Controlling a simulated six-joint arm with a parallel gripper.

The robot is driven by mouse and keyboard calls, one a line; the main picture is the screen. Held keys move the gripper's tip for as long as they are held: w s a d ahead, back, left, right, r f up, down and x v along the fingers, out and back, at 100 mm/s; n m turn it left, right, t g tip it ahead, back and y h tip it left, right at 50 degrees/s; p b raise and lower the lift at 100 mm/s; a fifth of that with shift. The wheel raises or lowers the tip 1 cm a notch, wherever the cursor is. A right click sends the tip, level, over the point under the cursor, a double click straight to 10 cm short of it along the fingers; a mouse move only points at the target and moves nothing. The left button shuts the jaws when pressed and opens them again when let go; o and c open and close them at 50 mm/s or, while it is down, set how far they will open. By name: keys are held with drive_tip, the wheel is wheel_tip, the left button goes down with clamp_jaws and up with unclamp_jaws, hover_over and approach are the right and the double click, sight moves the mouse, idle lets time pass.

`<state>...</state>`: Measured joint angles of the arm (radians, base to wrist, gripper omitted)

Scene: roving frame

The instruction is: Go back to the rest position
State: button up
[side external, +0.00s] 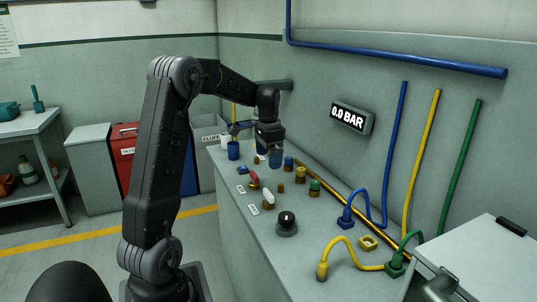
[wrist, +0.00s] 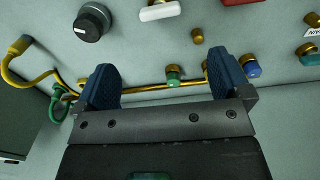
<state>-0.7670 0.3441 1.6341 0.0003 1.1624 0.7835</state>
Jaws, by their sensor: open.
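My gripper (side external: 268,150) hangs over the far part of the grey workbench (side external: 262,228) in the side external view, its blue fingers pointing down. In the wrist view my gripper (wrist: 163,85) shows two blue fingers spread wide with nothing between them. Beyond the fingertips are a brass fitting with a green cap (wrist: 173,76) and one with a blue cap (wrist: 249,66), both apart from the fingers. A black knob (side external: 287,222) stands on the near part of the bench; it also shows in the wrist view (wrist: 92,22).
Red-handled (side external: 254,178) and white-handled (side external: 268,197) valves stand on the bench. Blue (side external: 365,200), yellow (side external: 345,246) and green (side external: 408,240) hoses lie at the right, near a wall display (side external: 351,117) reading 0.0 BAR.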

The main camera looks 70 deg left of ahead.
drive_tip(key=shift+r, duration=0.25)
drive_tip(key=d+r+t, duration=0.1)
drive_tip(key=d+r, duration=0.4)
drive_tip(key=d, duration=0.6)
drive_tip(key=s+d+t, duration=0.2)
drive_tip(key=s+d, duration=0.5)
drive_tip(key=d, duration=0.3)
drive_tip(key=s+d+t, duration=0.2)
drive_tip(key=s+d, duration=0.5)
drive_tip(key=d, duration=0.4)
drive_tip(key=shift+s+t, duration=0.3)
drive_tip(key=shift+f, duration=0.1)
